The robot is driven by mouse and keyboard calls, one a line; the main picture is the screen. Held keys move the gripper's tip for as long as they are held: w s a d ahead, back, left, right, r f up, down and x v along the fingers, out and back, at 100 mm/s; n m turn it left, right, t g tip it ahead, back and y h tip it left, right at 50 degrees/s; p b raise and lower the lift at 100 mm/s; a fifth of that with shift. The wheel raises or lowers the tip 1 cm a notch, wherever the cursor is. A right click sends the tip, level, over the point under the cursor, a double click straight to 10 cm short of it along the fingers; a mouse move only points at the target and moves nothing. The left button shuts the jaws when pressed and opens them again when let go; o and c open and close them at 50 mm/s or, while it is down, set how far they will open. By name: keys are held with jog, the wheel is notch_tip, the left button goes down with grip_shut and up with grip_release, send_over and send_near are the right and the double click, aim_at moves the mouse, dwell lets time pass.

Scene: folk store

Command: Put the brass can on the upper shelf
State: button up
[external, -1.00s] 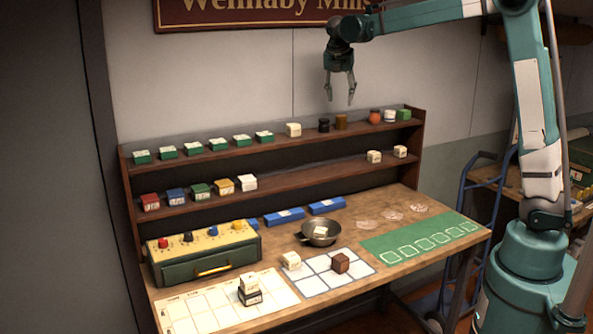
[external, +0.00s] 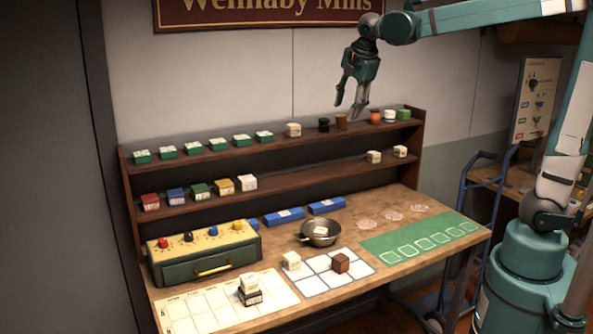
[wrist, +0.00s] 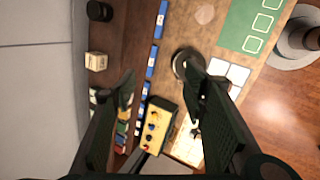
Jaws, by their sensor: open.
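The brass can (external: 341,122) is a small brown-gold cylinder standing upright on the upper shelf (external: 290,145), right of a black can (external: 323,125). I cannot make it out in the wrist view. My gripper (external: 347,111) is open and empty, with its fingers pointing down and appearing just above the brass can in the external view. I cannot tell how far apart in depth they are. In the wrist view, my gripper (wrist: 160,88) has its fingers well apart with nothing between them.
A cream box (external: 293,130) stands left of the cans, and an orange jar (external: 375,117), a white jar and a green box stand right. The lower shelf holds coloured boxes and two cream boxes. Below, a metal pan (external: 320,234) and a drawer unit (external: 205,253) stand on the table.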

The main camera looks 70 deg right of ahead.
jog(key=s+a+f+m+t+y, duration=0.1)
jog(key=s+a+f+m, duration=0.4)
jog(key=s+a, duration=0.5)
jog(key=s+a+f+m+t+y, duration=0.2)
jog(key=s+a+f+m, duration=0.4)
jog(key=s+a, duration=0.5)
jog(key=a+f+t, duration=0.1)
jog(key=a+f, duration=0.1)
jog(key=a, duration=0.4)
jog(key=shift+s+a+y, duration=0.2)
jog(key=shift+s+y, duration=0.1)
